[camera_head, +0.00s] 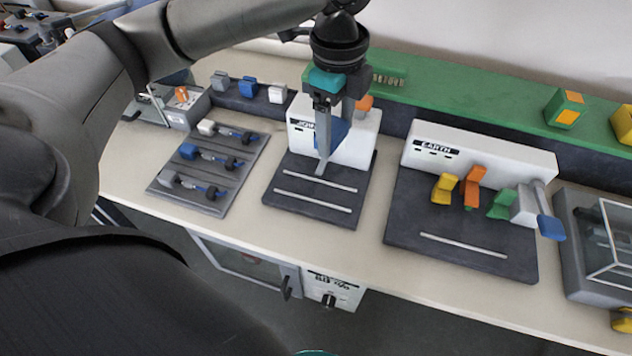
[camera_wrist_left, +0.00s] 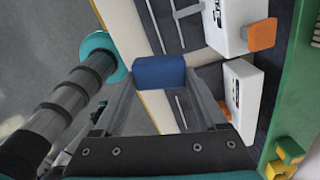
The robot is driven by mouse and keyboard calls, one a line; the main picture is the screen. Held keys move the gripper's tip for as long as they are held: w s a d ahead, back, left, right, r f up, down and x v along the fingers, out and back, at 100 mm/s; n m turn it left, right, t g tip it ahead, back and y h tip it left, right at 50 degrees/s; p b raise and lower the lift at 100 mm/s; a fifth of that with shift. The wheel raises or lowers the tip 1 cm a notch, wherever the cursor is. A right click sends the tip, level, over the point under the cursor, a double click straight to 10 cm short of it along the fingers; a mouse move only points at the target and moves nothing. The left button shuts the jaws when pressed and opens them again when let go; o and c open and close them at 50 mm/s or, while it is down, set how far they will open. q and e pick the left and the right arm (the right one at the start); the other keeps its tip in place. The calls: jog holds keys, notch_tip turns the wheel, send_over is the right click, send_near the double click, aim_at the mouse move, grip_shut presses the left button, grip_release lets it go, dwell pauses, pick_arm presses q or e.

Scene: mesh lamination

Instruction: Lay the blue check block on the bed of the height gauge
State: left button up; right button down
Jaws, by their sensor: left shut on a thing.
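My left gripper (camera_head: 323,160) is shut on a blue block (camera_head: 334,132), above the dark base of the station with the white upright. In the left wrist view the blue block (camera_wrist_left: 158,72) sits between the two fingertips, with one broad face showing. In the head view a finger partly hides it. The block looks held clear of the base, though the gap is hard to judge. I cannot tell for certain which station is the height gauge. My right gripper is not in view.
A station labelled EARTH (camera_head: 470,225), with coloured levers, stands to the right. A clear-lidded box (camera_head: 590,285) is at the far right. A dark tray (camera_head: 225,205) of connectors lies left. Small blocks line the back ledge (camera_head: 232,100). The front bench strip is clear.

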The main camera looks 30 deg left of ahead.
aim_at(314, 194)
pick_arm(q)
jog(key=m, duration=0.1)
jog(key=a+m, duration=0.1)
jog(key=m, duration=0.3)
jog(key=shift+w+a, duration=0.25)
jog(key=shift+w, duration=0.1)
jog(key=a+f+m+b, duration=0.1)
jog(key=f+m, duration=0.2)
jog(key=f, duration=0.4)
jog(key=a+f+m+b, duration=0.1)
jog(key=f+m, duration=0.3)
jog(key=f, duration=0.2)
jog(key=w+a+f+m+b, duration=0.1)
jog(key=f+m, duration=0.2)
jog(key=f, duration=0.4)
jog(key=shift+a+f+b, duration=0.25)
jog(key=shift+f+b, duration=0.05)
jog(key=shift+b, duration=0.1)
jog(key=shift+f, duration=0.15)
jog(key=o, duration=1.3)
jog(key=shift+o, duration=0.2)
